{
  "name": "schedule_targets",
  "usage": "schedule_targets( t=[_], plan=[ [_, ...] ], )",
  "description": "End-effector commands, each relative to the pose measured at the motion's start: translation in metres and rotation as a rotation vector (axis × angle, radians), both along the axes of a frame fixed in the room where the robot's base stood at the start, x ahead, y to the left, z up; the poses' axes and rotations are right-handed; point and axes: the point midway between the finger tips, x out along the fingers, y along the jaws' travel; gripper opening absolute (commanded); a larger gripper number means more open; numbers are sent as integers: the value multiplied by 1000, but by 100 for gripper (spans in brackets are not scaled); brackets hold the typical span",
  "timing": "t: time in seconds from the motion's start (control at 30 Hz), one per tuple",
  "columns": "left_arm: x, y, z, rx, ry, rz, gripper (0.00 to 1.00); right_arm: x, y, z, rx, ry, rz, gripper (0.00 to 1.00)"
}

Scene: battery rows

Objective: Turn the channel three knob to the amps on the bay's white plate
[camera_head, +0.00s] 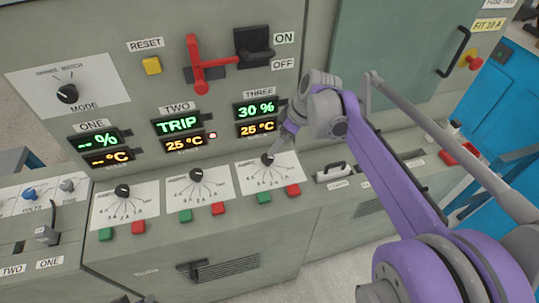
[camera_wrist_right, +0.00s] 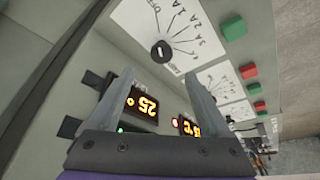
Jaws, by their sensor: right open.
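The channel three knob (camera_head: 268,158) is black and sits on a white dial plate (camera_head: 250,178) under the THREE display. The knob (camera_wrist_right: 161,51) and part of its dial (camera_wrist_right: 190,30) also show in the right wrist view, with a pale line on the knob. Its exact setting is unclear. My right gripper (camera_head: 284,140) is just above the knob in the head view. In the right wrist view its fingers (camera_wrist_right: 159,75) are spread and empty, with the knob just beyond and between the tips. My left gripper is not in view.
Green (camera_head: 264,198) and red (camera_head: 293,190) buttons sit below the dial. Channel three's displays (camera_head: 257,110) read 30 % and 25 °C; channel two's (camera_head: 178,126) reads TRIP. A red lever (camera_head: 197,65) sticks out above. A yellow label (camera_head: 488,25) at upper right reads FIT 10 A.

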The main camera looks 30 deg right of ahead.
Motion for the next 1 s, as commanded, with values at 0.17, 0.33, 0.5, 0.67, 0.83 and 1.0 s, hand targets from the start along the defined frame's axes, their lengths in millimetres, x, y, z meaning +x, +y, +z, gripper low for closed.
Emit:
schedule_targets(
  t=[0.17,0.33,0.5,0.67,0.83,1.0],
  plan=[
    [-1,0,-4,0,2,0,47,12,8,-34,-1,0,2,81],
    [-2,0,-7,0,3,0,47,21,14,-61,0,0,1,81],
    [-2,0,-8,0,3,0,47,27,18,-77,0,0,0,81],
    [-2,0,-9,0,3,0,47,29,19,-82,-1,0,0,81],
    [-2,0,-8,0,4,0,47,29,19,-82,-1,0,0,81],
    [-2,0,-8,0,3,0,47,28,19,-82,0,0,-1,58]
  ],
)
